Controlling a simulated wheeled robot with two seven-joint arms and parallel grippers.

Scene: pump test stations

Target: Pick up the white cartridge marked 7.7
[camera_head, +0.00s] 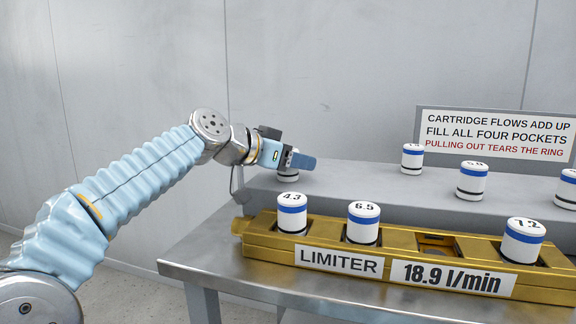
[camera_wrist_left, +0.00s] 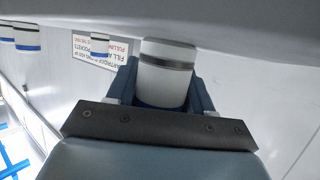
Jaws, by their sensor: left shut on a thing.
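My left gripper (camera_head: 290,160) is over the left end of the grey raised shelf. It is shut on a white cartridge (camera_head: 288,173), whose lower part with a dark ring shows beneath the fingers. In the left wrist view, the cartridge (camera_wrist_left: 167,72) sits between both fingers of the left gripper (camera_wrist_left: 165,88), with a dark ring and a blue band showing. Its marking is hidden, so I cannot read whether it is 7.7. I cannot tell whether it touches the shelf. My right gripper is not in view.
The gold limiter block (camera_head: 335,277) holds cartridges 4.3 (camera_head: 292,214), 6.5 (camera_head: 362,224) and one ending in .2 (camera_head: 522,241); one pocket (camera_head: 432,250) is empty. More cartridges stand on the shelf (camera_head: 340,182), including one (camera_head: 412,159) before the sign (camera_head: 495,135).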

